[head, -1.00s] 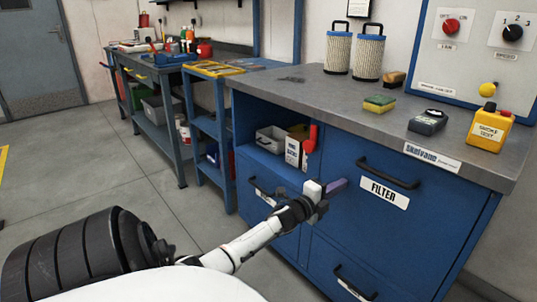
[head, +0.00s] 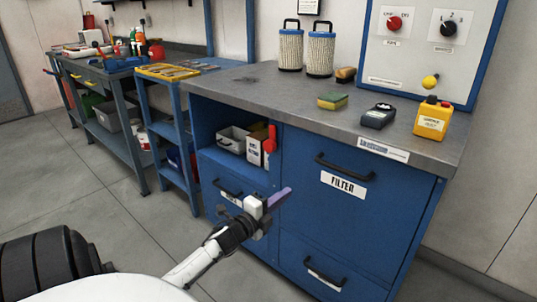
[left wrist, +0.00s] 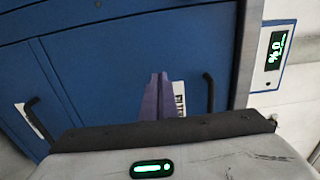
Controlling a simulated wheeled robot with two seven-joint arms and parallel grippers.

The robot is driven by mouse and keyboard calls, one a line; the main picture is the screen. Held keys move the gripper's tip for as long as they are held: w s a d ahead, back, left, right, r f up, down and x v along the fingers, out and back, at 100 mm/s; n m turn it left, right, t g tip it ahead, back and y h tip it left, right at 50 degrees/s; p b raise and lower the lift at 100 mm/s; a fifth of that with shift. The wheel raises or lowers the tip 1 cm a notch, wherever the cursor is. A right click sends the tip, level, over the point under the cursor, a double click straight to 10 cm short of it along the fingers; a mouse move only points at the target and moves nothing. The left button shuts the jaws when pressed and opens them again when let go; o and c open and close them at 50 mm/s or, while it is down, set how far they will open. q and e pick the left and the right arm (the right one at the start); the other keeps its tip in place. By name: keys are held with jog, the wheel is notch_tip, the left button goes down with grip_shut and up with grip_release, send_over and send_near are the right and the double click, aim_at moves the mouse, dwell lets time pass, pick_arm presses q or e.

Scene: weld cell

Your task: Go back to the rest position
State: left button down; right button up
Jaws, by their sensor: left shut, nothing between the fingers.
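My left gripper (head: 279,198) is in front of the blue cabinet (head: 303,222), near the left edge of the FILTER drawer. Its purple fingers are shut with nothing between them. In the left wrist view the fingers (left wrist: 157,97) point at the blue cabinet front and partly cover the FILTER label (left wrist: 179,98). The FILTER drawer (head: 347,212) looks shut, with a black handle (head: 347,167) and a white label. My right gripper is not in view.
An open shelf holds a grey bin (head: 232,139). A workbench (head: 120,75) stands at the left. The floor (head: 130,220) is clear at left.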

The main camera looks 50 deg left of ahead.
pick_arm(q)
jog(key=shift+s+d, duration=0.2)
jog(key=shift+s, duration=0.95)
jog(key=shift+s+d, duration=0.2)
jog(key=shift+s, duration=0.95)
